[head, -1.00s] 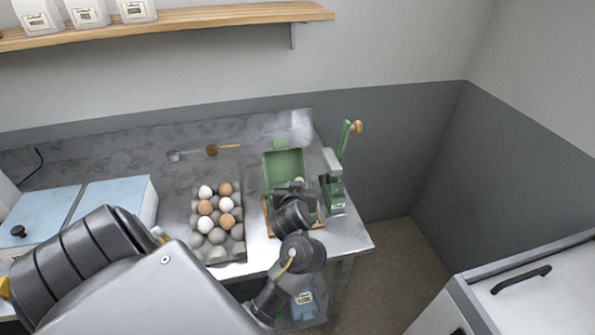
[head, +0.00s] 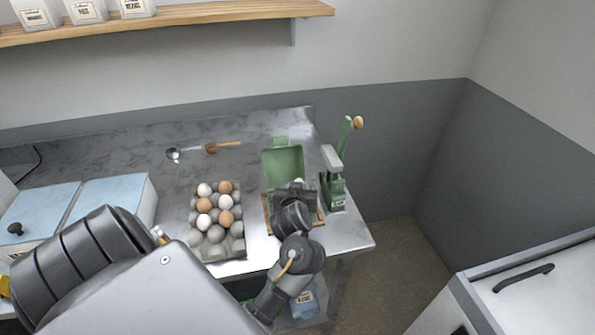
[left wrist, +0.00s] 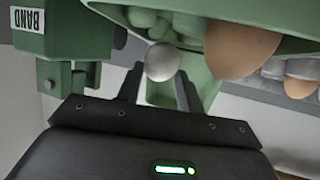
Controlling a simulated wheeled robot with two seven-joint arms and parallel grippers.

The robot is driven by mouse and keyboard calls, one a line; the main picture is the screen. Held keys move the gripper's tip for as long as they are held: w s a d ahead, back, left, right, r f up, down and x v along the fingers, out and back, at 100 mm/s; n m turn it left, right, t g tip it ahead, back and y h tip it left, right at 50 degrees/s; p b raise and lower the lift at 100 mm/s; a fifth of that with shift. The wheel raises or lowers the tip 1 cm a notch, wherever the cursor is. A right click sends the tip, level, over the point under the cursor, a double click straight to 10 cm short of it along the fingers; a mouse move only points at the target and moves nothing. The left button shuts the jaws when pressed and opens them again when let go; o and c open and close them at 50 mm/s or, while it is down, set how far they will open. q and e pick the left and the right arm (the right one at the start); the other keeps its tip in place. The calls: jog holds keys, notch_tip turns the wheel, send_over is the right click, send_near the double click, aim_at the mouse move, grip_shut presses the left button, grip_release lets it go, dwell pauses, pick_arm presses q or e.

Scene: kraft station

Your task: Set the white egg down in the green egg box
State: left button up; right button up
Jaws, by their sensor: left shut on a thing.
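The green egg box (head: 284,160) stands open on the table, its lid tipped up at the back. My left gripper (head: 294,186) is over the box and hides most of its inside in the head view. In the left wrist view, my left gripper (left wrist: 164,92) is shut on the white egg (left wrist: 163,62), which sits between the fingertips close to the box (left wrist: 278,14). I cannot tell whether the egg touches a cup. My right gripper is not in view.
A grey egg tray (head: 217,248) with several white and brown eggs stands left of the box. A green press-like device (head: 335,190) with a raised lever stands close on the right. Light blue lidded containers (head: 115,202) stand at left.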

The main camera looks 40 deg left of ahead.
pick_arm(q)
jog(key=shift+f+b, duration=0.75)
jog(key=shift+f, duration=0.3)
dwell(0.4)
jog(key=o, duration=0.8)
jog(key=shift+o, duration=0.2)
jog(key=shift+s+d+r+p, duration=0.15)
jog(key=shift+s+r+p, duration=0.05)
jog(key=shift+p, duration=0.15)
jog(key=p+v, duration=0.7)
jog(key=v, duration=0.3)
jog(key=shift+s+p, duration=0.15)
jog(key=shift+p, duration=0.25)
jog(key=shift+d+f, duration=0.1)
